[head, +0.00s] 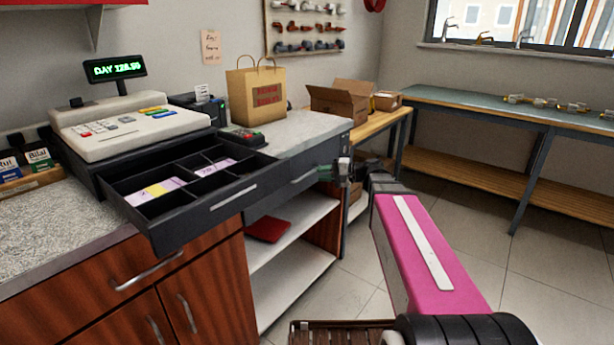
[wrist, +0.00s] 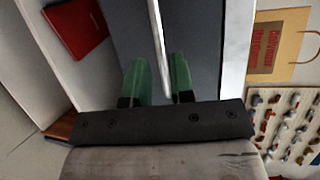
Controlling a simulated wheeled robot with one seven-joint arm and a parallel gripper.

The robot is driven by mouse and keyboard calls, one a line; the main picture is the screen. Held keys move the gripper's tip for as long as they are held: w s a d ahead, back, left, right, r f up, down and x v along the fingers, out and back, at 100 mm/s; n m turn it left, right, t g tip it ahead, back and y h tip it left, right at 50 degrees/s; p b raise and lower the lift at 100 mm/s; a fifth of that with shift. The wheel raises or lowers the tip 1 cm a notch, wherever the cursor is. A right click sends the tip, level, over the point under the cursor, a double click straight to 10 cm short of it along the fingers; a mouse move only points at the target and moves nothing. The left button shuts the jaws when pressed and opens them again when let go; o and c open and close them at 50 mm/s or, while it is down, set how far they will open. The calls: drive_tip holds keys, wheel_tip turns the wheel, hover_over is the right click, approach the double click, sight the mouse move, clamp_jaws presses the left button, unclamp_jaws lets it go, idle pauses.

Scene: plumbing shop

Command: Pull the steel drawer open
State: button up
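The steel drawer (head: 288,188) is a dark grey front under the pale countertop, looking flush and shut, partly hidden behind the open till drawer. Its front (wrist: 200,35) also fills the upper middle of the wrist view. Its handle (wrist: 157,45) is a thin pale bar. My gripper (head: 335,172) is at the right end of the drawer front. In the wrist view my gripper's green fingers (wrist: 160,80) stand on both sides of the handle bar. A gap shows on the left of the bar; the right finger is very close to it, and contact is unclear.
The cash register (head: 130,125) has its black till drawer (head: 200,207) pulled out over the left cabinet. A paper bag (head: 257,98) and a card terminal (head: 245,137) stand on the counter. A red item (head: 267,230) lies on the shelf below. The tiled floor at right is clear.

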sight(309, 174)
drive_tip(key=x, duration=0.6)
drive_tip(key=shift+a, duration=0.2)
drive_tip(key=shift+c, duration=0.3)
clamp_jaws()
